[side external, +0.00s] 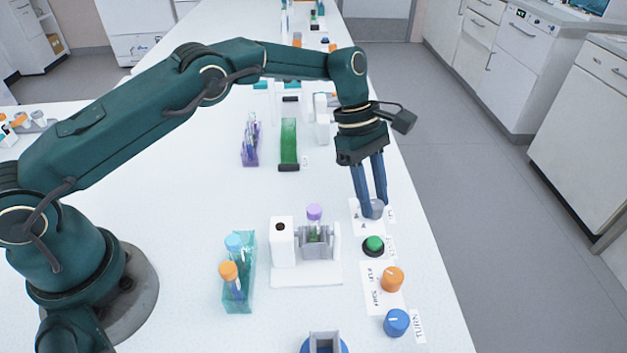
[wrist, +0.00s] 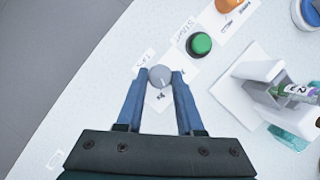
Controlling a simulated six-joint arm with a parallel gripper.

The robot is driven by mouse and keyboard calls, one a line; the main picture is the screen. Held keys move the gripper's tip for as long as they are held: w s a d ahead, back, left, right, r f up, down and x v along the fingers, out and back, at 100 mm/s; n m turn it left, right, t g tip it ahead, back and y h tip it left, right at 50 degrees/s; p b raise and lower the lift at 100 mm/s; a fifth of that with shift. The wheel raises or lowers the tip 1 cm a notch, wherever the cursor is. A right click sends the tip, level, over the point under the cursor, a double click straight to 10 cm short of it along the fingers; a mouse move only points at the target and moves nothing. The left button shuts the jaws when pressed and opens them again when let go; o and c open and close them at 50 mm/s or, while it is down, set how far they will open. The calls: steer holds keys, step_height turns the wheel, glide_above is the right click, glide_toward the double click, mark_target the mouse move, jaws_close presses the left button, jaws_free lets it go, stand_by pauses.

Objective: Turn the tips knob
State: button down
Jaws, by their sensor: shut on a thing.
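The grey knob (side external: 376,209), which I take to be the tips knob, sits on a white label card near the right edge of the bench. Its label is too small to read surely. It also shows in the wrist view (wrist: 160,75), with a pale pointer line on its top. My gripper (side external: 370,207) points down over the knob, its two blue fingers on either side of it. In the wrist view my gripper (wrist: 159,79) is shut on the knob, one finger touching each side.
A green button (side external: 373,244), an orange knob (side external: 392,279) and a blue knob (side external: 397,322) line up in front of the grey knob. A white device (side external: 283,244) holding a purple-capped tube (side external: 314,213) stands to the left. A teal rack (side external: 238,290) holds capped tubes.

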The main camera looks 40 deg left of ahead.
steer(key=c, duration=0.5)
jaws_free()
steer(key=shift+c, duration=0.2)
steer(key=shift+v, duration=2.6)
